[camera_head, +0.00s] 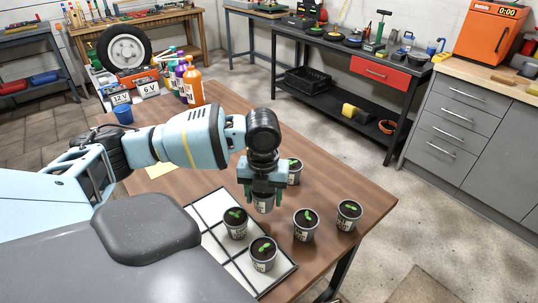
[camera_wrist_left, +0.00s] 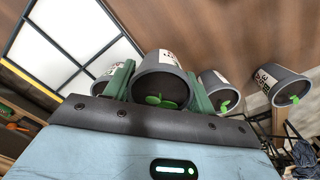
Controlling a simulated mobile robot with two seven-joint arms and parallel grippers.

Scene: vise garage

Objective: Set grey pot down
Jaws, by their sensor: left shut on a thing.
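My left gripper (camera_head: 264,196) points down over the wooden table and is shut on a grey pot (camera_head: 264,206) with dark soil and a pale label. In the left wrist view the held pot (camera_wrist_left: 160,72) sits between the green fingers, a green seedling in its soil. Whether its base touches anything is hidden. Two similar pots, one (camera_head: 236,230) and another (camera_head: 263,262), stand on a white gridded tray (camera_head: 214,211). Others stand on the bare table: one behind the gripper (camera_head: 296,178), one to its right (camera_head: 305,232) and one farther right (camera_head: 348,222). My right gripper is not in view.
Coloured bottles (camera_head: 193,84), a blue cup (camera_head: 123,114) and boxes marked 6 V and 12 V stand at the table's far left. A yellow sheet (camera_head: 160,171) lies by my arm. The table's right part (camera_head: 345,180) is mostly clear behind the pots.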

